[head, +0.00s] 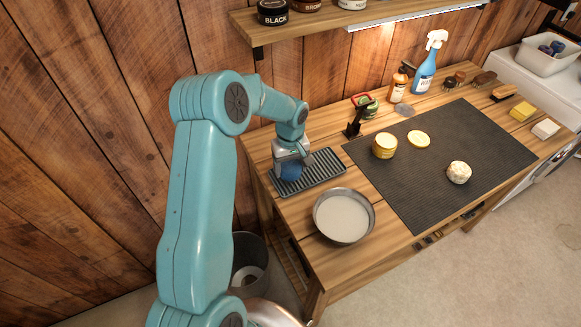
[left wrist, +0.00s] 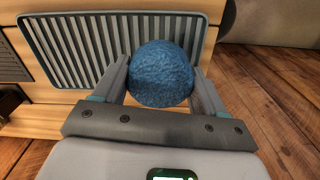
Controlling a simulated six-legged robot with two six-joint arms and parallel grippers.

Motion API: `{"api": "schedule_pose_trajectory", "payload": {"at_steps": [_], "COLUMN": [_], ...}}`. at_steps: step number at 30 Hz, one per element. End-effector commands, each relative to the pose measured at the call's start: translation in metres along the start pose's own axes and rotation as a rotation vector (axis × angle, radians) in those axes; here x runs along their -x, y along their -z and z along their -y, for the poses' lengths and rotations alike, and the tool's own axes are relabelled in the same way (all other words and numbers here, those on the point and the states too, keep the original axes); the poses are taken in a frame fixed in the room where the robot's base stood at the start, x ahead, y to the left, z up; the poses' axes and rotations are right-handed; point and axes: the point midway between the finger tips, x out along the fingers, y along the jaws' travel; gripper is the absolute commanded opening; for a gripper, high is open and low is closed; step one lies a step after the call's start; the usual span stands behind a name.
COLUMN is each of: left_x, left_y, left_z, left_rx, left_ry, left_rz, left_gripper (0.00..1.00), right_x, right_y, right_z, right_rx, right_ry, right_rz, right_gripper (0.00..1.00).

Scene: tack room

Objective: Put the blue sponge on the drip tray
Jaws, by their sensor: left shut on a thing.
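The blue sponge (head: 289,172) is a rounded ball; in the left wrist view it (left wrist: 162,74) sits between my left fingers. My left gripper (head: 290,160) is shut on it, at the left part of the drip tray. The drip tray (head: 322,172) is dark grey and ribbed, lying on the bench; it fills the top of the left wrist view (left wrist: 70,50). I cannot tell whether the sponge touches the tray or is just above it. My right gripper is not in view.
A metal bowl of pale liquid (head: 343,216) stands in front of the tray. A black stand (head: 354,128) is behind the tray. Bottles (head: 424,72) line the back.

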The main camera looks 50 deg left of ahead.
Motion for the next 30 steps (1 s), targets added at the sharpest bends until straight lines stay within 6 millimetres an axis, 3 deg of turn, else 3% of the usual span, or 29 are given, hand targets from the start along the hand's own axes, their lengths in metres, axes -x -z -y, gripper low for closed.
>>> {"api": "schedule_pose_trajectory", "payload": {"at_steps": [4, 15, 16, 18, 30], "left_x": [-0.016, -0.021, -0.021, -0.019, -0.013], "left_y": [0.0, 0.0, 0.0, 0.0, 0.001], "left_z": [0.0, -0.001, -0.001, -0.001, -0.001], "left_rx": [0.002, 0.001, 0.001, 0.001, 0.001], "left_ry": [-0.001, -0.001, -0.001, -0.001, -0.002], "left_rz": [0.0, -0.001, -0.001, -0.001, -0.003], "left_gripper": [0.43, 0.43, 0.75, 0.97, 0.97], "right_x": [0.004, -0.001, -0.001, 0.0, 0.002], "right_y": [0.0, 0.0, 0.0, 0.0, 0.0], "right_z": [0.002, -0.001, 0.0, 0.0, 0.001], "right_rx": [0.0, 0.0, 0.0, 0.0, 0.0], "right_ry": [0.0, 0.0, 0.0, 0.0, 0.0], "right_rz": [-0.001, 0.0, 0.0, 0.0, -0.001], "right_gripper": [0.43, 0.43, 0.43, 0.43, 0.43]}}
